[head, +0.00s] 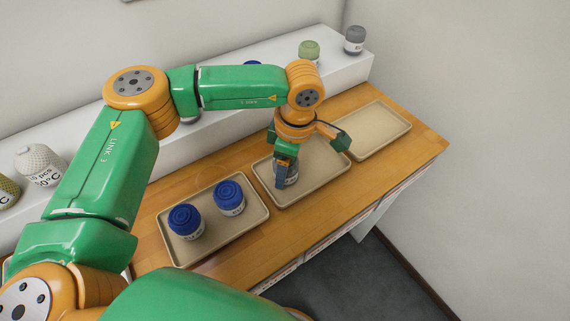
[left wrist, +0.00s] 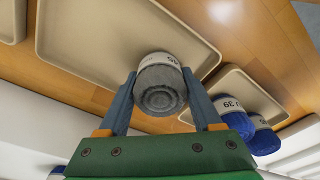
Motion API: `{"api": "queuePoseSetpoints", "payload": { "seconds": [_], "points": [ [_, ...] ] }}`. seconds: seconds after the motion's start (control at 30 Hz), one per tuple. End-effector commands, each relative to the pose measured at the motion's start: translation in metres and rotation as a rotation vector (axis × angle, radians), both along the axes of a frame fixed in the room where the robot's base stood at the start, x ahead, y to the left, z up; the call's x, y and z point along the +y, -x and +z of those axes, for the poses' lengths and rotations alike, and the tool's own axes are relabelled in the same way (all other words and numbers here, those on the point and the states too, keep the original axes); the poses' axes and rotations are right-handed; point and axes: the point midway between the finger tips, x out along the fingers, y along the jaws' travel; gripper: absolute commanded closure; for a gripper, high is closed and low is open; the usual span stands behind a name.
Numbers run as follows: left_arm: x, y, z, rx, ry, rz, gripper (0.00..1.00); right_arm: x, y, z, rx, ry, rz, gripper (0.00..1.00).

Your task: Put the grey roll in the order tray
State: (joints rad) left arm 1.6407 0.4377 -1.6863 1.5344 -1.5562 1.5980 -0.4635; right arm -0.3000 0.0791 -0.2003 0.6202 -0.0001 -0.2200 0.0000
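A grey roll with a white band (left wrist: 160,85) is at the middle tray (head: 262,192), which also shows in the left wrist view (left wrist: 75,72). My left gripper (head: 287,172) points down over this tray. In the left wrist view my left gripper's fingers (left wrist: 160,82) lie against both sides of the roll, shut on it. In the head view the fingers hide most of the roll; its white band shows low (head: 293,180). I cannot tell if it rests on the tray floor. My right gripper is out of view.
A tray at the left (head: 178,254) holds two blue rolls (head: 185,221) (head: 229,197). The right tray (head: 374,128) is empty. Another grey roll (head: 355,39) and a green one (head: 309,50) stand on the white shelf (head: 340,72) behind. More rolls stand at the shelf's left end (head: 40,165).

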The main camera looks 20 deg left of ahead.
Motion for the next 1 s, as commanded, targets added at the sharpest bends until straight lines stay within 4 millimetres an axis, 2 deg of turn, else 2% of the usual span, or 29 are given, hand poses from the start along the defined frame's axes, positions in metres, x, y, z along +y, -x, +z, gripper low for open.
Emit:
{"api": "queuePoseSetpoints", "payload": {
  "seconds": [0.03,0.1,0.33,0.43,0.47,0.63,0.8,0.9,1.0],
  "points": [
    [0.000,0.000,0.000,0.000,0.000,0.000,0.20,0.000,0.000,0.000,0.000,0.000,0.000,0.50],
    [0.000,0.000,0.000,0.001,0.000,0.000,0.06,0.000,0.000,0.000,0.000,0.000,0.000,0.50],
    [0.000,0.000,0.001,0.001,0.000,0.000,0.06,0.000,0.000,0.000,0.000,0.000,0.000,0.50],
    [0.000,0.000,0.008,0.000,0.000,0.001,0.06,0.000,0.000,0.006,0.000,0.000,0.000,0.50],
    [-0.001,-0.001,0.010,-0.002,0.000,0.001,0.06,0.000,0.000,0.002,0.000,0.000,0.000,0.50],
    [-0.007,-0.001,0.054,-0.005,0.002,-0.001,0.06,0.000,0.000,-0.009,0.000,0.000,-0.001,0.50],
    [-0.012,-0.001,0.099,-0.002,0.001,0.000,0.06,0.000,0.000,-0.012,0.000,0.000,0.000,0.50],
    [-0.014,-0.001,0.116,-0.002,0.000,0.001,0.06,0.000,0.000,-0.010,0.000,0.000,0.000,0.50],
    [-0.015,0.000,0.122,0.001,0.000,0.000,0.06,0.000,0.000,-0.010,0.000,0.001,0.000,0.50]
  ]
}}
